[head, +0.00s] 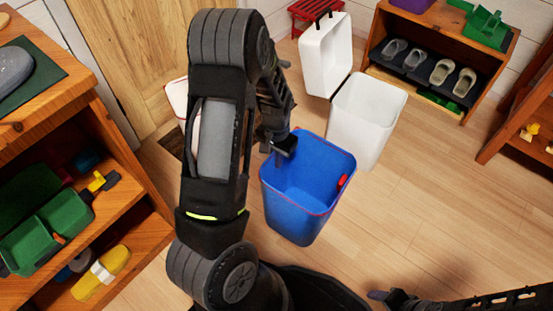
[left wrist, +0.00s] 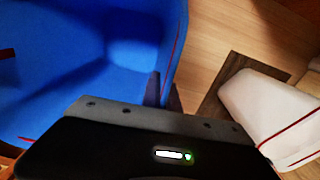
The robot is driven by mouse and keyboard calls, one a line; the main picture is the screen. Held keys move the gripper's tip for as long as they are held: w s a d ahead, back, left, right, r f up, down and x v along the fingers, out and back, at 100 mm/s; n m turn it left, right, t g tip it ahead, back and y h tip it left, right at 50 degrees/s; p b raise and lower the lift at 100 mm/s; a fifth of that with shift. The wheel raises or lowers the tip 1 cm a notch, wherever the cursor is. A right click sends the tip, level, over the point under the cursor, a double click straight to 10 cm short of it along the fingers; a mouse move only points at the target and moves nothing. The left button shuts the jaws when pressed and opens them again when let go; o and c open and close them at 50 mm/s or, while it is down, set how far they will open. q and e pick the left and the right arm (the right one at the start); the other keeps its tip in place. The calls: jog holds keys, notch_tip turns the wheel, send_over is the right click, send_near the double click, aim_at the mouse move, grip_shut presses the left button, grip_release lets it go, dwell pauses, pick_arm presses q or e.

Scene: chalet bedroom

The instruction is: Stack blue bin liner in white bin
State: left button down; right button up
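The blue bin liner (head: 300,205), an open blue tub with a red rim line and a red patch, stands in front of the white bin in the head view. It also fills the left of the left wrist view (left wrist: 60,70). The white bin (head: 362,130) is open and upright, just behind and right of the liner. My left gripper (head: 284,146) is at the liner's far-left rim. In the left wrist view its fingers sit close together on either side of the wall, shut on it. My right gripper (head: 380,296) is low at the bottom edge, its fingers unclear.
A white box-like piece (head: 325,58) stands behind the white bin, by a red stool (head: 315,12). A white container with a red line (left wrist: 265,110) is partly hidden behind my left arm. Wooden shelves stand left (head: 130,215) and back right (head: 375,45). Floor at right is clear.

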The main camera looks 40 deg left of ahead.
pick_arm(q)
jog(key=w+d+r, duration=0.8)
jog(key=w+r, duration=0.2)
jog(key=r, duration=0.2)
jog(key=w+d+r, duration=0.1)
jog(key=d+r, duration=0.4)
jog(key=r, duration=0.2)
jog(key=w+d+r+m, duration=0.1)
jog(key=d+r, duration=0.4)
jog(key=r, duration=0.3)
jog(key=shift+d+r, duration=0.25)
jog(key=shift+d, duration=0.1)
